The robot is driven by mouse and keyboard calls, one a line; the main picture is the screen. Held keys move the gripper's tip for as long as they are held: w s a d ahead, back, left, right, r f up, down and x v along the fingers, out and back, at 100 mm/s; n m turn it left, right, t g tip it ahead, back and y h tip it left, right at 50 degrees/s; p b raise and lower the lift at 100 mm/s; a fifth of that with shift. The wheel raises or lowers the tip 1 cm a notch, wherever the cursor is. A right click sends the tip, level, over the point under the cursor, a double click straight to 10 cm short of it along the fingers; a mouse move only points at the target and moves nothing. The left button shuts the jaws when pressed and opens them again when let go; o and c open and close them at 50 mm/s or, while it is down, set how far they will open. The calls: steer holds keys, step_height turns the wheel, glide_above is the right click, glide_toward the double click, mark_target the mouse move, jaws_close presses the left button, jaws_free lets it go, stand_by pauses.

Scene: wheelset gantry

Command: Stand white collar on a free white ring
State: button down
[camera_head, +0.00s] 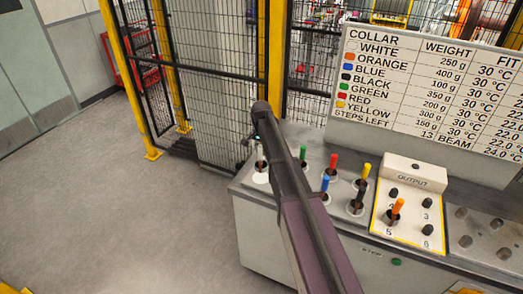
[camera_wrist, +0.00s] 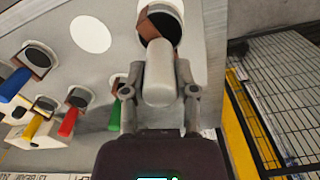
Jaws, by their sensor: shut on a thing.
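The white collar (camera_wrist: 159,75) is between the fingers of my gripper (camera_wrist: 159,92), which is shut on it. In the wrist view its far end lies over a dark round seat (camera_wrist: 161,20) with a brown piece and a white rim; I cannot tell if it is seated or lifted. In the head view the white collar (camera_head: 260,153) stands above a white ring (camera_head: 261,178) at the bench's left end, with my gripper (camera_head: 257,140) at its top. A plain white disc (camera_wrist: 90,34) lies bare beside the seat in the wrist view.
Green (camera_head: 303,153), red (camera_head: 333,162), blue (camera_head: 325,184), yellow (camera_head: 366,171) and black (camera_head: 361,190) collars stand close by on the bench (camera_head: 275,215). An orange collar (camera_head: 397,206) stands on the output panel (camera_head: 412,178). A mesh fence (camera_head: 215,85) rises behind.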

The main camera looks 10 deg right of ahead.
mark_target(261, 160)
steer(key=shift+f+b, duration=2)
steer(key=shift+f, duration=0.05)
steer(key=shift+f+b, duration=0.9)
steer(key=shift+c, duration=1.6)
jaws_free()
